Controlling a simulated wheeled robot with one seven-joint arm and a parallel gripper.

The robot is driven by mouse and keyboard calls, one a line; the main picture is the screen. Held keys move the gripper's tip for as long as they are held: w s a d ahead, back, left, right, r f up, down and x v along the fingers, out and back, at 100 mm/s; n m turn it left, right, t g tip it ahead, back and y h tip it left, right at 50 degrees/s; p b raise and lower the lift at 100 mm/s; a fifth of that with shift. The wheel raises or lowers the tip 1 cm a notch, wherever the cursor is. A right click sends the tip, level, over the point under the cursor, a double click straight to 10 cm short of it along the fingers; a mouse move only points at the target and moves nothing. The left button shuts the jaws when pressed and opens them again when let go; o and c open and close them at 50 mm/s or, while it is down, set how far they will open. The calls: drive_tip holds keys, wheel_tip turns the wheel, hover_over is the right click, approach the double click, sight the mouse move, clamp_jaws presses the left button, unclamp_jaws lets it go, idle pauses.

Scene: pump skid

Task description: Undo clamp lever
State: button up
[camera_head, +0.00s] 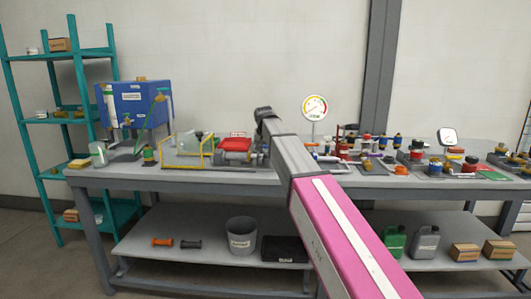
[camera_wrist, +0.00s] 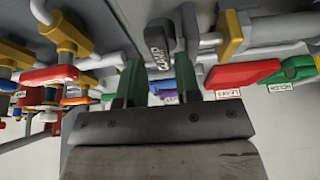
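The clamp lever (camera_wrist: 157,46) is a dark grey-black handle with a white label reading CLAMP, at the top centre of the wrist view. My gripper (camera_wrist: 158,76) shows two green fingers set wide apart, with nothing held between them. The lever's labelled end lies just ahead of the gap between the fingertips; I cannot tell whether it touches either finger. In the head view my arm reaches over the bench and hides the lever and the fingers.
In the wrist view, a red handle (camera_wrist: 242,74) and a green handle (camera_wrist: 292,68) lie close right of the fingers. Pipes with yellow fittings (camera_wrist: 231,32) stand around. In the head view, a gauge (camera_head: 315,106) and several valves crowd the bench (camera_head: 190,183).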

drive_tip(key=shift+x, duration=0.95)
clamp_jaws()
